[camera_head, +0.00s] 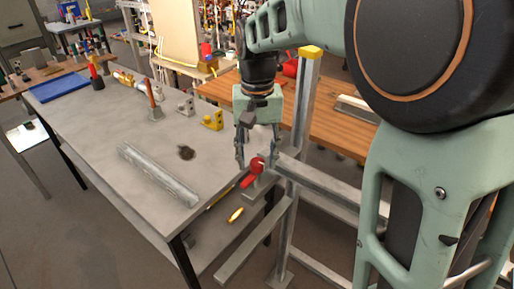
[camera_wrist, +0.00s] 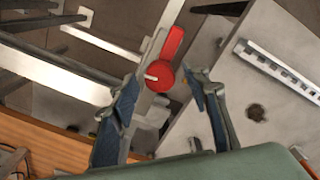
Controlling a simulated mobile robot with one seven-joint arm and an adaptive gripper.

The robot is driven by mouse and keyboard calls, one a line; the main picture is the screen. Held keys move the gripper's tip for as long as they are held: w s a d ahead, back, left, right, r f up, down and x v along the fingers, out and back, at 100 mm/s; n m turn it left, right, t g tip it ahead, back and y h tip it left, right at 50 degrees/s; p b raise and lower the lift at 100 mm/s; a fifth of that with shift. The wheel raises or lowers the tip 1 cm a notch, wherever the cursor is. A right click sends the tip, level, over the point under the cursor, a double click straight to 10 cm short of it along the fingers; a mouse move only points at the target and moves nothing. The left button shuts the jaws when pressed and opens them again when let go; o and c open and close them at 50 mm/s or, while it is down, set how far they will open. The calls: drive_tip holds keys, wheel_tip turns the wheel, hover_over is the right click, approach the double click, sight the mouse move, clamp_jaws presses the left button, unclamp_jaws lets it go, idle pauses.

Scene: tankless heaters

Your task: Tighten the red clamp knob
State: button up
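The red clamp knob (camera_head: 256,165) is at the end of a metal rail beside the grey workbench's near right corner. A longer red piece (camera_head: 248,182) extends from it. In the wrist view the round red knob (camera_wrist: 161,75) lies between my fingers, with the red bar (camera_wrist: 173,43) pointing up. My gripper (camera_head: 257,163) points down around the knob. In the wrist view my gripper (camera_wrist: 160,80) is open, one finger on each side. A gap shows at the left finger; the right finger is very near the knob, and I cannot tell whether it touches.
A grey workbench (camera_head: 90,118) holds a metal channel (camera_head: 157,175), yellow bracket (camera_head: 212,121) and blue tray (camera_head: 58,87). An upright metal post (camera_head: 304,105) with a yellow cap stands close right of my gripper. A lower rail (camera_head: 252,243) runs below. A wooden table (camera_head: 335,130) is behind.

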sight(257, 161)
wheel_tip(257, 161, up, 12)
idle(0.6)
